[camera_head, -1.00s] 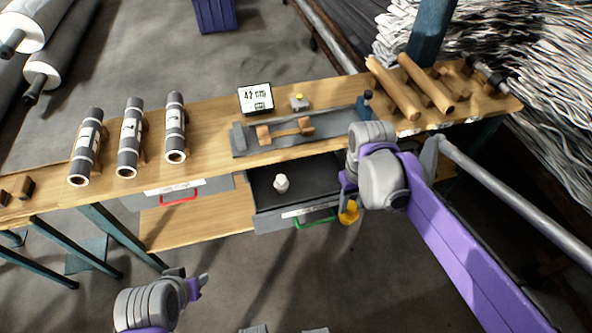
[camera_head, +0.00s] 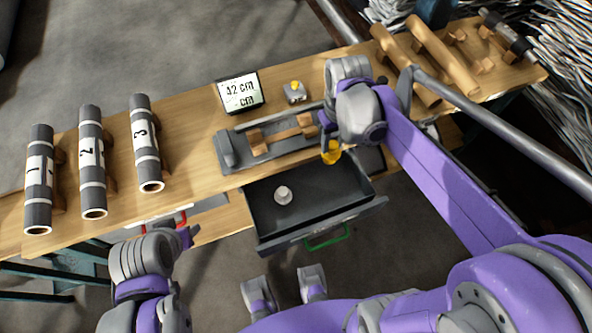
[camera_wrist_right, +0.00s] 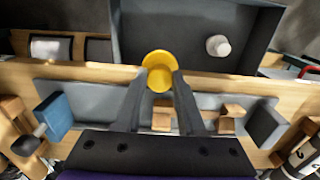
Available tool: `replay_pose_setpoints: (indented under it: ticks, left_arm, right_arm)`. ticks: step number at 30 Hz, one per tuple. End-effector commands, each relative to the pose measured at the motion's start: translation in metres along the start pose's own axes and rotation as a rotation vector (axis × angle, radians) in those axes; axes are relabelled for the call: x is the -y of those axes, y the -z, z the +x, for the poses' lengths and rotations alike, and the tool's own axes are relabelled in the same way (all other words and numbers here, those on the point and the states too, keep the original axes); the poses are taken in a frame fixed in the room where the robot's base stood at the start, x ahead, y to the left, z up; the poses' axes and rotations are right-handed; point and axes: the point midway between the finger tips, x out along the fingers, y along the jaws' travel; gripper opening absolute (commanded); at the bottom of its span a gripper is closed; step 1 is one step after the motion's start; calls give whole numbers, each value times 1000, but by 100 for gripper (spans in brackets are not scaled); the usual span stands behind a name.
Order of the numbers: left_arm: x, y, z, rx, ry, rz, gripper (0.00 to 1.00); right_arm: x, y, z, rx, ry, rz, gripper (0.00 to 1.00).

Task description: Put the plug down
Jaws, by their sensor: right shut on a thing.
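My right gripper (camera_head: 332,146) is shut on a yellow plug (camera_head: 331,155), held near the front edge of the bench, by the right back part of the open drawer. In the right wrist view the yellow plug (camera_wrist_right: 159,70) sits between the two fingertips (camera_wrist_right: 160,78). A pale plug (camera_head: 283,195) stands in the dark open drawer (camera_head: 345,205), which has a green handle. My left gripper (camera_head: 186,237) is low, in front of the bench; its fingers are too small to read.
The wooden bench (camera_head: 195,165) carries a grey measuring fixture (camera_head: 226,150) with wooden supports, a display (camera_head: 240,92) and a small yellow-button box (camera_head: 294,92). Three numbered grey rolls (camera_head: 146,145) lie at left. Brown rolls (camera_head: 442,55) lie at right. Much of the drawer floor is bare.

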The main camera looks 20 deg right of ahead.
Motion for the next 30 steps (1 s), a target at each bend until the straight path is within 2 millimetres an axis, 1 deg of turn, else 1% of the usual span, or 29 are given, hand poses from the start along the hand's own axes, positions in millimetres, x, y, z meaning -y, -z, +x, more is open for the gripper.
replay_pose_setpoints:
  ticks: [1, 6, 8, 11, 15, 18, 23, 27, 30]
  left_arm:
    - [0, -9, 11, 5, 0, 0, 50]
    - [0, -18, 24, 11, 0, 0, 50]
    - [0, -20, 27, 11, 0, 0, 50]
    - [0, -21, 29, 12, 0, 0, 50]
    - [0, -23, 33, 14, 0, 0, 50]
    - [0, -24, 34, 14, 0, 0, 50]
    - [0, -26, 37, 15, 0, 0, 50]
    - [0, -28, 41, 16, 0, 0, 50]
    - [0, -28, 42, 17, 0, 0, 50]
  right_arm:
    - [0, -2, 18, 3, 0, 0, 3]
    - [0, -2, 44, 2, 0, 0, 3]
    - [0, -1, 50, 2, 0, 0, 3]
    - [0, -1, 66, 1, 0, 0, 3]
    - [0, -1, 93, 1, 0, 0, 3]
    - [0, -1, 106, 0, 0, 0, 3]
    - [0, -1, 121, 0, 0, 0, 3]
    - [0, -1, 141, 0, 0, 0, 3]
    - [0, -1, 148, 0, 0, 0, 3]
